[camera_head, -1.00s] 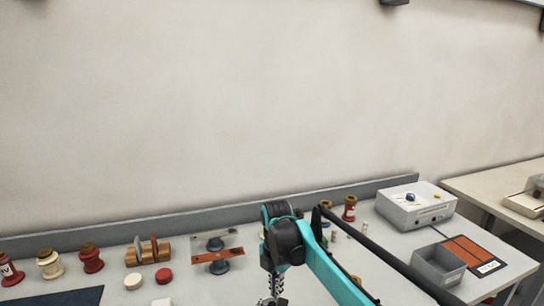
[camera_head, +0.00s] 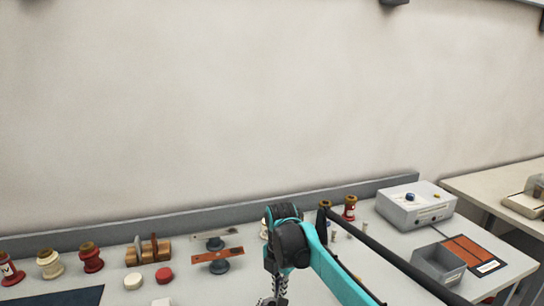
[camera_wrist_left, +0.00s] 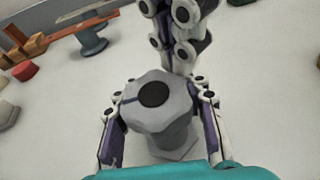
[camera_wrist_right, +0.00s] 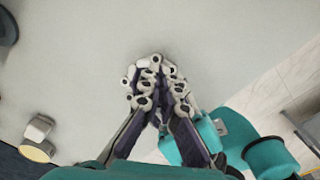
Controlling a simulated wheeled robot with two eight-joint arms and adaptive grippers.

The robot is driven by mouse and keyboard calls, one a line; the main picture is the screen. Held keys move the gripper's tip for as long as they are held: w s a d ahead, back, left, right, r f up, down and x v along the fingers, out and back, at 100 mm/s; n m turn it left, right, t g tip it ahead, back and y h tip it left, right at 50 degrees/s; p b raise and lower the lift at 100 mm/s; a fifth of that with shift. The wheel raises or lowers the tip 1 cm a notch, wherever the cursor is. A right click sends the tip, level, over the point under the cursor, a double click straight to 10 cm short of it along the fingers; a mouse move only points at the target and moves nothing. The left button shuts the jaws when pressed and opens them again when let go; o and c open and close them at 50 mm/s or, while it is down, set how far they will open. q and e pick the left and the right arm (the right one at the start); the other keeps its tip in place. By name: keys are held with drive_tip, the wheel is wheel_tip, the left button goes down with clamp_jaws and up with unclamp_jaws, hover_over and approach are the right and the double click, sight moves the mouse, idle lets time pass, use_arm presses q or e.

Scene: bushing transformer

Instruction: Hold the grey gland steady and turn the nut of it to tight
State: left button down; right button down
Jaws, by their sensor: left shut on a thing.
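The grey gland (camera_wrist_left: 175,140) stands upright in the left wrist view, with its broad faceted nut (camera_wrist_left: 155,100) on top and a dark round hole in the middle. My left gripper (camera_wrist_left: 160,125) is shut on the gland, one finger on each side below the nut. My right gripper (camera_wrist_left: 182,68) comes in from the top of that view, its tips just beyond the nut's far edge; I cannot tell whether they touch it. In the right wrist view my right gripper's fingers (camera_wrist_right: 155,75) are close together with nothing visible between them. The gland is hidden there and in the head view.
Red and cream bushings (camera_head: 50,263) stand at the left. A wooden rack (camera_head: 148,252) and a red bar on a stand (camera_head: 217,257) are near the middle. A grey bin (camera_head: 438,265) and a white box (camera_head: 416,206) are at the right.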

drive_tip(key=shift+s+d, duration=0.55)
drive_tip(key=shift+s, duration=0.25)
idle(0.4)
wheel_tip(320, 180, up, 6)
drive_tip(key=shift+w+d, duration=0.2)
drive_tip(key=shift+d, duration=0.2)
idle(0.4)
wheel_tip(320, 180, down, 6)
drive_tip(key=w+a, duration=0.1)
drive_tip(key=a, duration=0.2)
drive_tip(key=shift+w, duration=0.4)
